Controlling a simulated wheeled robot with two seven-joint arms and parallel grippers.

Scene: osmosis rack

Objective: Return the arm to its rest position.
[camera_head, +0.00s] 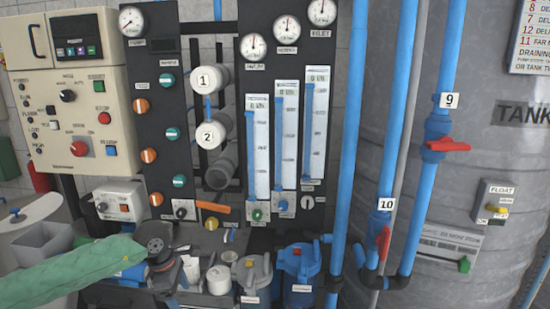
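My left arm (75,272), in a green sleeve, comes in from the lower left in the head view. It reaches across to the foot of the osmosis rack. A dark round part (157,247) shows at the sleeve's end; I cannot tell whether it belongs to my wrist or to the equipment behind. The fingers of my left gripper cannot be made out, and I see nothing clearly held. My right arm and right gripper are not in view.
A control box (75,95) stands at the left, beside a dark panel of knobs (168,134). Flow meters (287,140), blue pipes (348,120) with red-handled valves (445,145), and a grey tank (480,200) fill the right.

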